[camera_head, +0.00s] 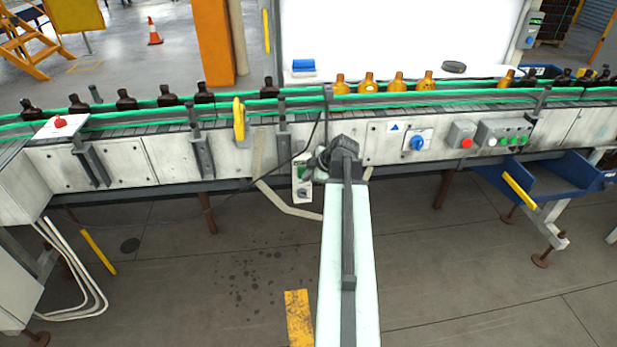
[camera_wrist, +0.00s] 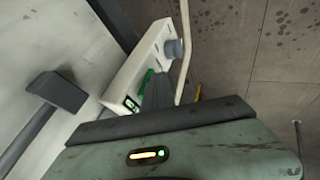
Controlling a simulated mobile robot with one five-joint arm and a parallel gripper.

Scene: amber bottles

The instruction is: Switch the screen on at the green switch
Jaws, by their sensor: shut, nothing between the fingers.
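The green switch (camera_head: 301,172) sits on a small white box fixed to the front of the conveyor, just left of my arm's end. In the wrist view the green part (camera_wrist: 148,78) is partly hidden by my dark fingers. My gripper (camera_head: 315,160) is shut and empty, close beside the switch box; in the wrist view its fingers (camera_wrist: 157,93) lie against or just in front of the green part. I cannot tell whether they touch. The screen (camera_head: 400,35) behind the conveyor is bright white, and the bottles in front of it (camera_head: 397,82) glow amber.
A grey knob (camera_wrist: 173,48) is on the same box. A blue knob (camera_head: 417,143), a red button (camera_head: 466,143) and a row of buttons (camera_head: 505,139) are further right. Dark bottles (camera_head: 126,100) stand on the belt. A blue tray (camera_head: 550,176) juts out at right.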

